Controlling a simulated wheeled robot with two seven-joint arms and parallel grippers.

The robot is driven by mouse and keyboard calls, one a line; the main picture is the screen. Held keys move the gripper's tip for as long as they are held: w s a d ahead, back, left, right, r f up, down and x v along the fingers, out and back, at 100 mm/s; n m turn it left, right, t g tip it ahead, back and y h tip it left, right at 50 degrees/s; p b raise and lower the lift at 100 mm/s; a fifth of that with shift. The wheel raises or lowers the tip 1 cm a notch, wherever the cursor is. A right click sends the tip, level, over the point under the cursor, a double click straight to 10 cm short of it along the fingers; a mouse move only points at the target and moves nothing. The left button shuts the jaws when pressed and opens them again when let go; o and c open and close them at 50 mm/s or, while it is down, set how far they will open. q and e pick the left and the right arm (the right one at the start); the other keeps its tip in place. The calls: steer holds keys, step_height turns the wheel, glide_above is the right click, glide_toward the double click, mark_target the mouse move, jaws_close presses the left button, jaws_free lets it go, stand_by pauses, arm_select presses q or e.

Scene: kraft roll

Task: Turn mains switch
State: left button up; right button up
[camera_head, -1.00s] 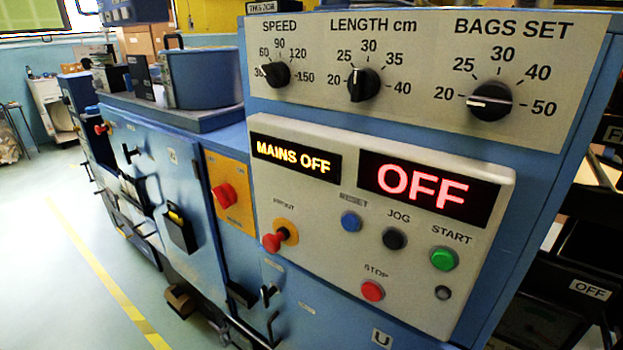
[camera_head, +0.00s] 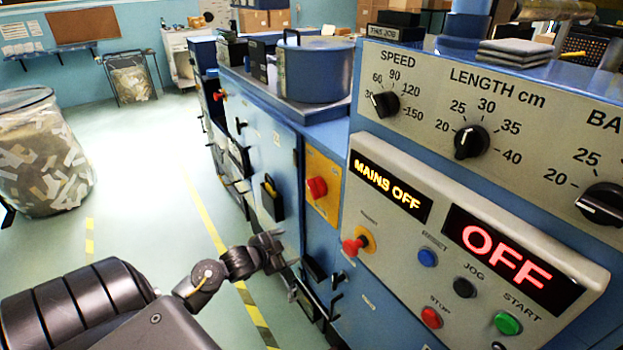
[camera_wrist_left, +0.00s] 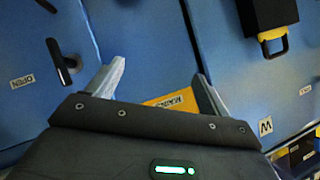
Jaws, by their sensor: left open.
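The mains switch (camera_head: 317,188) is a red knob on a yellow plate (camera_head: 325,208) on the blue machine's side, left of the control panel. The panel displays read MAINS OFF (camera_head: 391,184) and OFF (camera_head: 512,258). My left gripper (camera_head: 280,262) is open and empty, below and left of the switch and apart from it. In the left wrist view its two fingers (camera_wrist_left: 160,85) are spread before blue panels. A yellow label (camera_wrist_left: 172,101) shows between them, partly hidden by the gripper body. The red knob is not visible there. My right gripper is not in view.
A red button on a yellow disc (camera_head: 352,245) sits on the control panel. Black handles and a holder (camera_head: 271,198) stick out from the machine's side. A clear bin of scraps (camera_head: 42,155) stands at left. The floor between is open, with yellow tape.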

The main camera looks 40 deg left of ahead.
mark_target(311, 190)
arm_select(q)
step_height(311, 190, up, 19)
steer(key=d+m+t+p, duration=0.1)
steer(key=m+t+p, duration=0.1)
steer(key=m+t, duration=0.1)
steer(key=shift+h, duration=0.3)
steer(key=p+x, duration=0.2)
steer(key=x, duration=0.9)
steer(key=shift+w+d+f, duration=0.1)
steer(key=shift+w+f, duration=0.05)
steer(key=shift+w, duration=0.15)
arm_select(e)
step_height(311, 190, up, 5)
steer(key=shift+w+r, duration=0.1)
